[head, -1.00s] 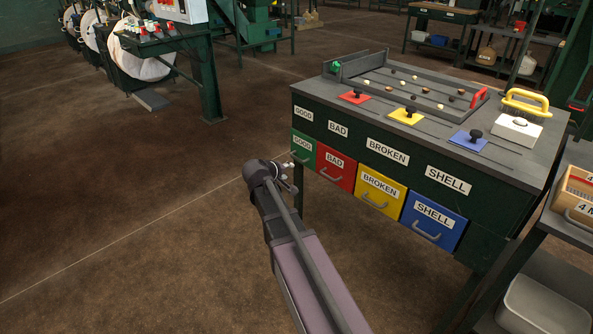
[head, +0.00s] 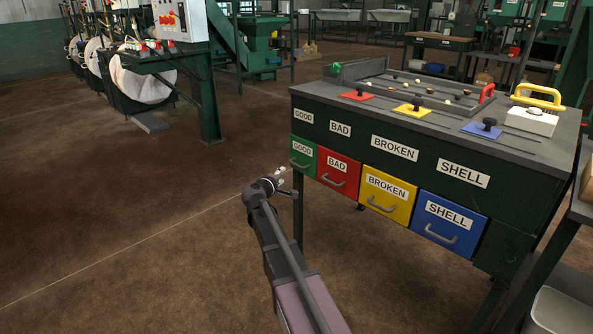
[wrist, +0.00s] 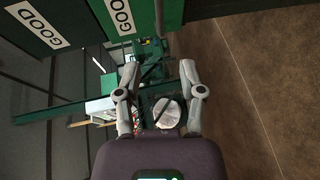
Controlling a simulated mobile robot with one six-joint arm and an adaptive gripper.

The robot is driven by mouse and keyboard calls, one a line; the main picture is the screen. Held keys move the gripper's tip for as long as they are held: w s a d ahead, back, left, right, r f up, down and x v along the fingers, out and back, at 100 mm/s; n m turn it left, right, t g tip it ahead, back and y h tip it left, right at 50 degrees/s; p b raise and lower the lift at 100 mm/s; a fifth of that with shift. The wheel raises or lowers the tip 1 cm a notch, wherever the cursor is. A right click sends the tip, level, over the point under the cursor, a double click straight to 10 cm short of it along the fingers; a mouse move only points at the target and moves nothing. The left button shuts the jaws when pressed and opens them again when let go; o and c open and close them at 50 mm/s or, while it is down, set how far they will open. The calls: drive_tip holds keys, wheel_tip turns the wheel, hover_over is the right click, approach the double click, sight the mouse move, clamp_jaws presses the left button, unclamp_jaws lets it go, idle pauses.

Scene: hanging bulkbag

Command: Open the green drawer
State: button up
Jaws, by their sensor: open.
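The green drawer (head: 303,158) labelled GOOD is at the left end of a row of drawers in the dark green sorting table. It looks shut, with its front level with the others, and has a grey bar handle (head: 299,164). My gripper (head: 281,172) is just left of and below that handle in the head view, apparently apart from it. In the wrist view my gripper (wrist: 157,80) is open, its two fingers spread with nothing between them.
Red (head: 338,172), yellow (head: 386,192) and blue (head: 448,221) drawers sit to the right of the green one. Sliders and small pieces lie on the sorting table top (head: 520,145). The brown floor (head: 120,230) to the left is clear.

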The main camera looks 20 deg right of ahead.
sight(296, 165)
drive_tip(key=shift+w+d, duration=0.1)
drive_tip(key=shift+w, duration=0.05)
drive_tip(key=b+x, duration=0.2)
drive_tip(key=x, duration=1.1)
drive_tip(key=shift+w+d+f, duration=0.15)
drive_tip(key=shift+f, duration=0.05)
clamp_jaws()
drive_tip(key=shift+d, duration=0.1)
